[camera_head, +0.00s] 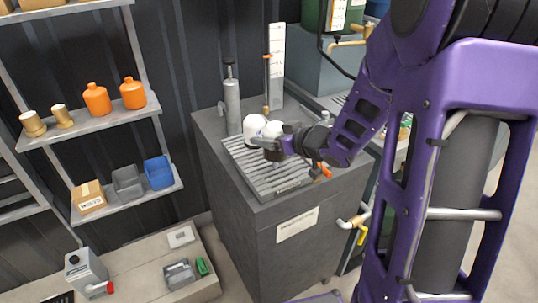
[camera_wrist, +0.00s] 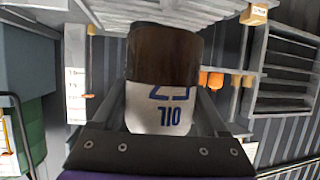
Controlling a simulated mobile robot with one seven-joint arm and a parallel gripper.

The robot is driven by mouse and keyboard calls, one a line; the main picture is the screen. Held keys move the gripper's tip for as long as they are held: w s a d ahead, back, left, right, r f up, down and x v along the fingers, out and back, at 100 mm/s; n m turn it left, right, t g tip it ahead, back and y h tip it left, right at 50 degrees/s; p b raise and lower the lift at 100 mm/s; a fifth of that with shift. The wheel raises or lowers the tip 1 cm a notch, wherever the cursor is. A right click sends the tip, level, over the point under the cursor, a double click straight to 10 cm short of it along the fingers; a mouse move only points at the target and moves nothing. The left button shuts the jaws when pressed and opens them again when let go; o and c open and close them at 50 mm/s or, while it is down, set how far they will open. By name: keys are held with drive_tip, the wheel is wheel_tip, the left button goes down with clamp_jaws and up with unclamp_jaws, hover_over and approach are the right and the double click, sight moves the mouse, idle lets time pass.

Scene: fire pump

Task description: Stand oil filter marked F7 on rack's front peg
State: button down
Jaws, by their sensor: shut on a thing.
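My gripper (camera_head: 280,147) is shut on an oil filter (camera_head: 273,131), held above the ribbed top of the grey cabinet. The filter is white above with a dark brown lower band. In the wrist view, which is upside down, the filter (camera_wrist: 160,105) fills the middle between my fingers (camera_wrist: 160,88). It reads "OIL" inverted, with a partly covered blue marking; I cannot read F7. Another white rounded thing (camera_head: 253,129) shows just left of the held filter, its lower part partly hidden. I cannot make out the rack or its front peg.
The ribbed drain surface (camera_head: 262,176) of the cabinet is mostly clear in front. A grey pump cylinder (camera_head: 231,103) and a white gauge board (camera_head: 277,62) stand behind. Wall shelves at left hold orange bottles (camera_head: 97,98) and bins (camera_head: 158,172). A yellow-handled tap (camera_head: 354,222) juts from the right side.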

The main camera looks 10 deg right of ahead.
drive_tip(key=shift+f+b, duration=0.65)
drive_tip(key=shift+f, duration=1.3)
drive_tip(key=shift+f, duration=0.1)
drive_tip(key=shift+f, duration=0.2)
unclamp_jaws()
drive_tip(key=shift+s+d+r, duration=0.1)
drive_tip(key=shift+s+r, duration=0.05)
drive_tip(key=shift+r, duration=0.25)
drive_tip(key=p+v, duration=0.2)
drive_tip(key=v, duration=0.9)
drive_tip(key=shift+s+p, duration=0.25)
drive_tip(key=shift+p, duration=0.15)
drive_tip(key=shift+d, duration=0.2)
